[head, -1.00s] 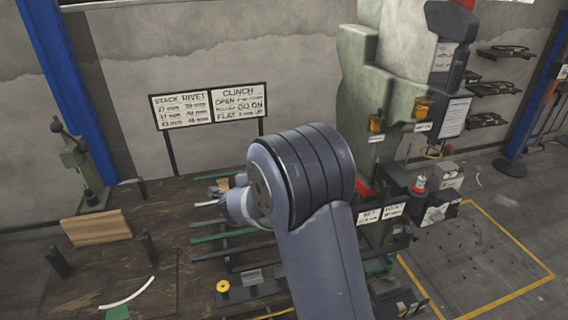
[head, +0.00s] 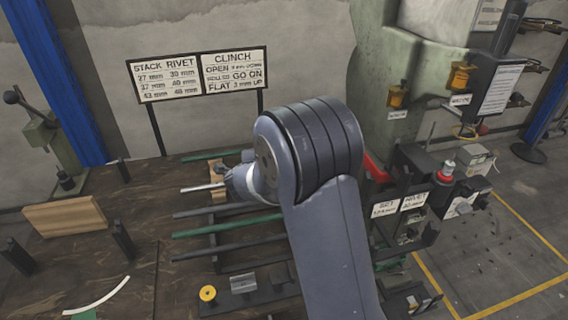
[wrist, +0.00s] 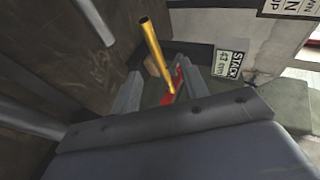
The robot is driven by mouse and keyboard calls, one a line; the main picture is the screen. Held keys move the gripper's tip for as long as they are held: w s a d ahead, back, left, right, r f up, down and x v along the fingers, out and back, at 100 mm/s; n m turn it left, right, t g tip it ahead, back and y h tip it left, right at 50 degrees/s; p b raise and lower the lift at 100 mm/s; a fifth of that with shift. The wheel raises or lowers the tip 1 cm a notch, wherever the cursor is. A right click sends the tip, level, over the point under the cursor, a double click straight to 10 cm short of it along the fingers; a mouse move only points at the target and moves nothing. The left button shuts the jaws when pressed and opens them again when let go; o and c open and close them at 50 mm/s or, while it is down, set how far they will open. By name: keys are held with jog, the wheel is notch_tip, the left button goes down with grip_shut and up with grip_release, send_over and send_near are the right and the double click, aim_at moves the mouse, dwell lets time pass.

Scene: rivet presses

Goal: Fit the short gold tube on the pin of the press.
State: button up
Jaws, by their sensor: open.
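A slim gold tube (wrist: 154,45) stands tilted in the wrist view, its lower end between or just beyond my fingers. I cannot tell its length or what it rests on. My gripper (wrist: 160,84) is open, with a grey finger to each side of the tube's lower end; no contact is clear. A red part (wrist: 178,82) lies behind the tube's foot. In the head view my arm hides the gripper and the tube. The green press (head: 398,45) stands at the back right; I cannot make out its pin.
Green and grey bars (head: 226,226) lie across the dark bench. A yellow ring-shaped piece (head: 207,293) and a grey block (head: 243,283) sit at its front. A wooden block (head: 65,215) is at the left. Signs (head: 198,76) stand behind. Dark boxes (head: 424,172) crowd the press's base.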

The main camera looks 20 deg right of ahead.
jog(key=x, duration=0.6)
jog(key=f+x, duration=0.1)
jog(key=x, duration=0.4)
jog(key=shift+d+f, duration=0.1)
jog(key=shift+c, duration=0.4)
grip_shut()
